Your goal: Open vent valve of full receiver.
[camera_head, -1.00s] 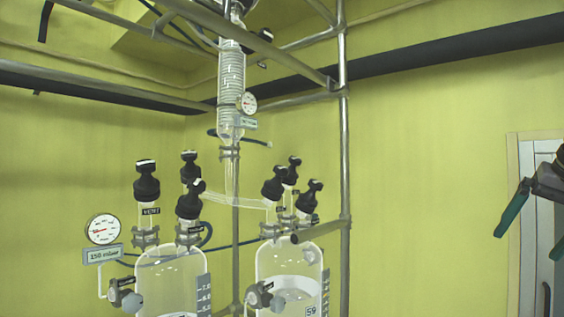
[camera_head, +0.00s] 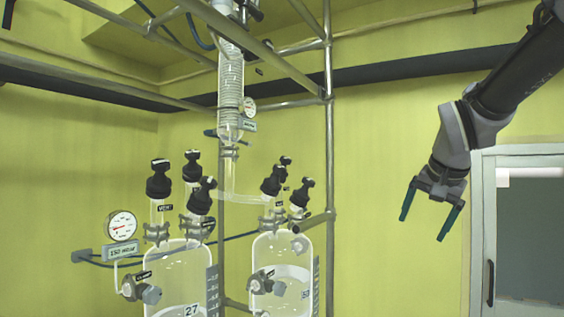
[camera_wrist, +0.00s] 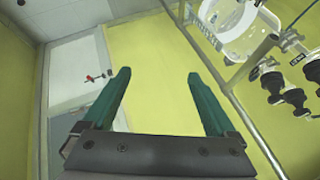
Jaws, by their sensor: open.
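Two glass receivers stand side by side in the head view: the left receiver (camera_head: 178,265) and the right receiver (camera_head: 284,250). Pale contents show low in both; I cannot tell which is full. The left receiver has a black-capped valve (camera_head: 158,180) with a tag reading VENT. The right receiver has several black-capped valves (camera_head: 274,181) on top; their tags are too small to read. My gripper (camera_head: 422,228) is open and empty, to the right of both receivers and apart from them. Its teal fingers (camera_wrist: 156,72) frame bare wall in the wrist view.
A metal frame post (camera_head: 330,150) stands just right of the receivers, with bars crossing above. A coiled condenser (camera_head: 230,85) hangs above them. A pressure gauge (camera_head: 122,227) sits left. A door (camera_head: 520,235) is at the right. Open space lies between post and gripper.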

